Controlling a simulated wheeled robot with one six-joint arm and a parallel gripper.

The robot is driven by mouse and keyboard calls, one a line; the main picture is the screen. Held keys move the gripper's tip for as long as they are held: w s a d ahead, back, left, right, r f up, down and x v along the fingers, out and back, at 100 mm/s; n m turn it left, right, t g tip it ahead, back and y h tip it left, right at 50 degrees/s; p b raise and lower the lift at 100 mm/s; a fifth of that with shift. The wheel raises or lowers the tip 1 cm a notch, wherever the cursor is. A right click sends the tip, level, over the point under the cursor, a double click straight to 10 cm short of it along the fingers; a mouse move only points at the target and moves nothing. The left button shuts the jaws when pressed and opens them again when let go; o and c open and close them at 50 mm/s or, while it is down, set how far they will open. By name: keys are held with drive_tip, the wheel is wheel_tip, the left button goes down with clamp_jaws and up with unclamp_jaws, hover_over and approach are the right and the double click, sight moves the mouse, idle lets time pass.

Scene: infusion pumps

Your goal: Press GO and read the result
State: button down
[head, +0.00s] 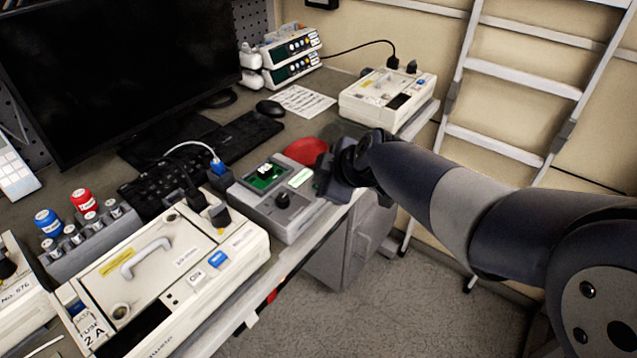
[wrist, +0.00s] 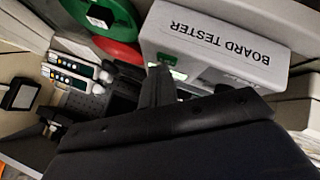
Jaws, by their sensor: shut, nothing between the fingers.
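The grey board tester (head: 262,213) stands at the front edge of the bench, with a green circuit board (head: 265,176) in its top, a black knob (head: 284,201) and a pale green lit display (head: 300,178). The display's text is too small to read. My gripper (head: 325,180) is shut and empty at the tester's right end, close to the display; I cannot tell whether it touches. In the wrist view the tester (wrist: 215,35) shows its label upside down, and my gripper's fingers (wrist: 158,75) are beside the lit display. No GO button can be made out.
A red round dish (head: 306,150) lies behind the tester; a green dish (wrist: 105,18) shows in the wrist view. A white pump (head: 175,265) stands left of the tester, another white unit (head: 375,88) at the back right. The keyboard (head: 180,170) lies behind.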

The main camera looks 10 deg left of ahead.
drive_tip(key=shift+r, duration=0.1)
drive_tip(key=shift+r+p, duration=0.35)
drive_tip(key=shift+r, duration=0.3)
drive_tip(key=shift+r, duration=0.1)
drive_tip(key=shift+r+p, duration=1.45)
drive_tip(key=shift+r, duration=1)
drive_tip(key=shift+f, duration=0.15)
wheel_tip(320, 180, down, 2)
drive_tip(key=shift+f+b, duration=0.1)
drive_tip(key=shift+b, duration=0.65)
drive_tip(key=shift+r+p, duration=0.45)
drive_tip(key=shift+p, duration=0.2)
drive_tip(key=shift+r+p, duration=0.15)
drive_tip(key=shift+p, duration=0.75)
